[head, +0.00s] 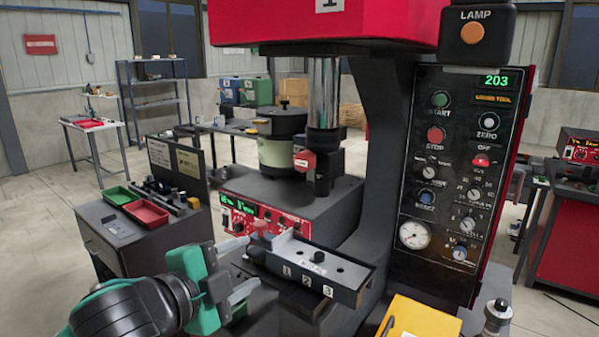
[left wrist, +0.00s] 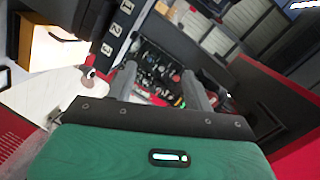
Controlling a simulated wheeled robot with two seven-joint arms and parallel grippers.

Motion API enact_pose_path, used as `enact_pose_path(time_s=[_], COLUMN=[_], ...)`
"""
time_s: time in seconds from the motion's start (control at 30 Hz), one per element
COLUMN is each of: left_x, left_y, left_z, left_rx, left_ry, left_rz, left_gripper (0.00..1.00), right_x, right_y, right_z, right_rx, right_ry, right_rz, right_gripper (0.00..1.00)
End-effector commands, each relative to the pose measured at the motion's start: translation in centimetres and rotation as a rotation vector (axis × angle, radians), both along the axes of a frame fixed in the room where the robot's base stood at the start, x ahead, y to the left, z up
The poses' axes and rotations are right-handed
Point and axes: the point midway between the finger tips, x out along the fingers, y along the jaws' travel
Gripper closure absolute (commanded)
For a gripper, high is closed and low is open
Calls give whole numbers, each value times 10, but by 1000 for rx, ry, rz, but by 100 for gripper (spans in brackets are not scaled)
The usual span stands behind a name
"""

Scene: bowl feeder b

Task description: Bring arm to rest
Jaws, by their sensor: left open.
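My left gripper (head: 243,289), with a green body and grey fingers, is at the lower left of centre in the head view. It is in front and to the left of the numbered grey block (head: 335,278) on the machine. In the left wrist view its two fingers (left wrist: 160,88) stand apart with nothing held between them. The numbered block also shows there at the upper left (left wrist: 118,30). My right gripper is in neither view.
The red press with its control panel (head: 452,180) fills the centre right. A yellow box (head: 425,319) is at the bottom right. A grey cabinet (head: 140,245) carrying a green tray (head: 119,195) and a red tray (head: 146,212) stands on the left. Open floor lies farther left.

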Motion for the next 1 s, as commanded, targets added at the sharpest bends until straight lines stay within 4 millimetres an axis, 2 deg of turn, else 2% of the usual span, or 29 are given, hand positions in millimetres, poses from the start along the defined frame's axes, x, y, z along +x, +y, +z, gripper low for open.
enact_pose_path(time_s=[0.03,0.33,0.57,0.77,1.0], left_x=[0,-4,-23,-54,-111], left_y=[1,20,40,62,92], left_z=[-17,-104,-178,-244,-321], left_rx=[-35,-213,-332,-415,-483], left_ry=[52,319,534,721,938], left_rz=[18,181,346,519,764], left_gripper=[48,48,48,48,48], right_x=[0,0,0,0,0], right_y=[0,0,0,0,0], right_z=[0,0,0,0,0], right_rx=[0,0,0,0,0], right_ry=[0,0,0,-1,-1], right_rz=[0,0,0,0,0], right_gripper=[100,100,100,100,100])
